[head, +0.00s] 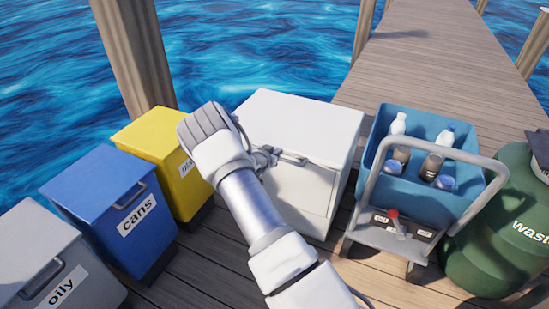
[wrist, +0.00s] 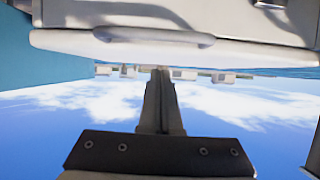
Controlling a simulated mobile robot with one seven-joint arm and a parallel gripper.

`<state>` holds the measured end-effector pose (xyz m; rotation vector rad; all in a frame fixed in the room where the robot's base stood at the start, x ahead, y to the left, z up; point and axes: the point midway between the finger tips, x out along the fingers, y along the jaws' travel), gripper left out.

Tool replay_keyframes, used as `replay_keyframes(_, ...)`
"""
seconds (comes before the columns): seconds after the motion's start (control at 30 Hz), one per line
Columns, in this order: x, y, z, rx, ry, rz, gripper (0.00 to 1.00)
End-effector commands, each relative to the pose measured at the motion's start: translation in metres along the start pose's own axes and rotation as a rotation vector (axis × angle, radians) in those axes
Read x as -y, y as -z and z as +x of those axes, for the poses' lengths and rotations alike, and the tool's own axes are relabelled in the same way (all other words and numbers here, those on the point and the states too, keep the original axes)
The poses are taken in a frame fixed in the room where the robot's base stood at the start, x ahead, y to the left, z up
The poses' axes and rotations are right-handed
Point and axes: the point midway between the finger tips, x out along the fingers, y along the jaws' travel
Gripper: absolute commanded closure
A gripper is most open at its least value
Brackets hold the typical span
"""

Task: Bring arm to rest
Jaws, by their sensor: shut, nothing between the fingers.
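My arm reaches up from the lower middle of the head view and bends at a thick white wrist. My gripper (head: 266,158) is at the front top edge of the white cabinet (head: 308,120), close by its bar handle (head: 292,159). Whether it touches the handle I cannot tell. In the wrist view my gripper (wrist: 160,72) has its fingers together with nothing between them. A white edge with a handle (wrist: 150,38) lies across the top of that view, which looks upside down, with sky below.
Left of the arm stand a yellow bin (head: 157,145), a blue cans bin (head: 105,200) and a grey oily bin (head: 35,255). At right are a blue crate (head: 425,192) of bottles on a cart and a green waste barrel (head: 490,245). A wooden post (head: 135,50) rises behind the bins.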

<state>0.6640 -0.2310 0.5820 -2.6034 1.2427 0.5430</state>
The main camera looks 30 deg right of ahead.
Motion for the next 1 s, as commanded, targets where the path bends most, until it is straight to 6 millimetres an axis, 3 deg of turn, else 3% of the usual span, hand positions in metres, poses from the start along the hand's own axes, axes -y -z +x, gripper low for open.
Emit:
replay_keyframes(0.03,0.001,-0.016,-0.012,0.011,0.002,-0.01,1.0)
replay_keyframes(0.2,0.002,-0.046,-0.035,0.007,0.004,-0.009,1.0)
replay_keyframes(0.5,0.002,-0.076,-0.056,0.002,0.005,-0.005,1.0)
replay_keyframes(0.77,0.005,-0.074,-0.06,0.012,0.012,0.004,1.0)
replay_keyframes(1.0,0.038,-0.031,-0.091,0.144,0.104,0.052,1.0)
